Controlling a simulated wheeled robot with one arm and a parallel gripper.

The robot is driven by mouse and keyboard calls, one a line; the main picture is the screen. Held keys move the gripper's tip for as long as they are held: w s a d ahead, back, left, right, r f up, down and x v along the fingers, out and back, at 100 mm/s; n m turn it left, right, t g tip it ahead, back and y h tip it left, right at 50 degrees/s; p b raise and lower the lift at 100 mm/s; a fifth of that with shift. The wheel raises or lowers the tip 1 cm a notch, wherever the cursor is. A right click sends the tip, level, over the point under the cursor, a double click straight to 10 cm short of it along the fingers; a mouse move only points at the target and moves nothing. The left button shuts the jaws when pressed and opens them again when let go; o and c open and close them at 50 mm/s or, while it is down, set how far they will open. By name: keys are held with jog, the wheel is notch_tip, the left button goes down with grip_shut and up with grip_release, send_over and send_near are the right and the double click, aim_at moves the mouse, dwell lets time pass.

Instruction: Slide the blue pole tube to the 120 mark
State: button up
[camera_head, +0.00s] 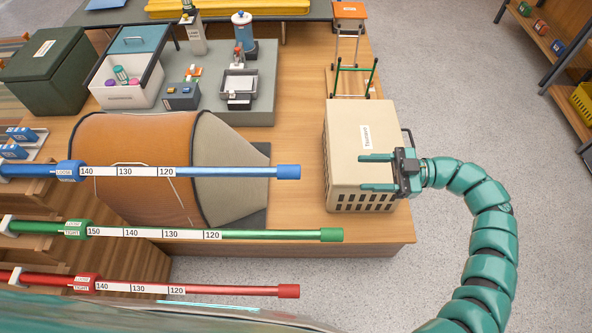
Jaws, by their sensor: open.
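The blue pole tube (230,172) lies level across the left half of the head view. Its white scale shows 140, 130 and 120, and its blue collar (71,172) sits just left of the 140 mark. The collar's label appears to read LOOSE. The tube ends in a blue tip (289,172) at the right. My gripper (362,173) is open and empty, with its two green fingers pointing left. It is level with the blue tip in the picture, apart from it to the right, and appears over the beige crate.
Below the blue pole are a green pole (265,234) and a red pole (230,290). The beige crate (372,118) stands on the wooden table (300,237). An orange and grey rounded bundle (140,205) lies behind the poles.

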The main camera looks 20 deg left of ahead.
aim_at(296, 173)
jog(key=p+x, duration=0.4)
jog(key=x, duration=1.3)
jog(key=shift+a+f+p, duration=0.1)
jog(key=shift+a+p, duration=0.1)
jog(key=shift+p, duration=0.1)
